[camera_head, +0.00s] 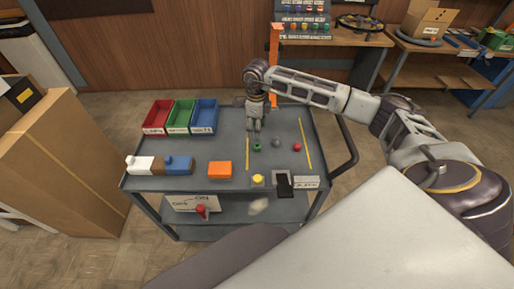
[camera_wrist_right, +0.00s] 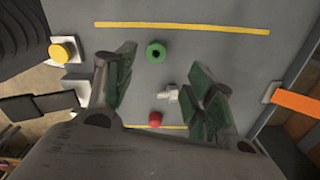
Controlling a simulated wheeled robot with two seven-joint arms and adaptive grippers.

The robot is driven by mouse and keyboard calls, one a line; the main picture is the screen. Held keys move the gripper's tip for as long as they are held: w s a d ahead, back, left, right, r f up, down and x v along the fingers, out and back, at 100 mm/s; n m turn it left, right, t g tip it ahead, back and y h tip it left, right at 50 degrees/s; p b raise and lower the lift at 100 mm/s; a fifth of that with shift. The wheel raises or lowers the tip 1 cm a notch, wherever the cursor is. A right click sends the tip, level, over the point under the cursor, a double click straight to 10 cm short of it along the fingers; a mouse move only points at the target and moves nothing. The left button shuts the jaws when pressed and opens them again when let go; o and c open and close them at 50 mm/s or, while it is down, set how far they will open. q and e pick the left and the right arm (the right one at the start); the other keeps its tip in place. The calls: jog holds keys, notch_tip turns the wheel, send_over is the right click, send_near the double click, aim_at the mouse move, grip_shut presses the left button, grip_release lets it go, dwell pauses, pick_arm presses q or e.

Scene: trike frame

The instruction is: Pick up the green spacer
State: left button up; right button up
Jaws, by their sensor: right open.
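The green spacer (camera_head: 257,149) is a small green ring lying on the grey cart top, between the two yellow lines. In the right wrist view the green spacer (camera_wrist_right: 150,48) shows its dark centre hole, just beyond the fingertips. My right gripper (camera_head: 255,128) hangs pointing down above and just behind the spacer. In its wrist view my right gripper (camera_wrist_right: 165,72) has its green-padded fingers spread apart with nothing held between them. My left gripper is not in view.
A grey piece (camera_head: 276,142) and a red piece (camera_head: 297,147) lie right of the spacer. Red (camera_head: 157,117), green (camera_head: 181,116) and blue (camera_head: 205,115) bins stand at the back left. An orange block (camera_head: 219,168) and a yellow button (camera_head: 258,179) are nearer the front.

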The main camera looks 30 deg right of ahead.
aim_at(257, 144)
notch_tip(257, 144, down, 3)
jog(key=shift+f, duration=0.5)
jog(key=shift+s+f, duration=0.1)
jog(key=shift+f, duration=0.3)
jog(key=f+p, duration=0.1)
jog(key=f, duration=0.2)
jog(key=shift+s+a+f, duration=0.1)
jog(key=shift+s+f, duration=0.1)
jog(key=shift+f, duration=0.45)
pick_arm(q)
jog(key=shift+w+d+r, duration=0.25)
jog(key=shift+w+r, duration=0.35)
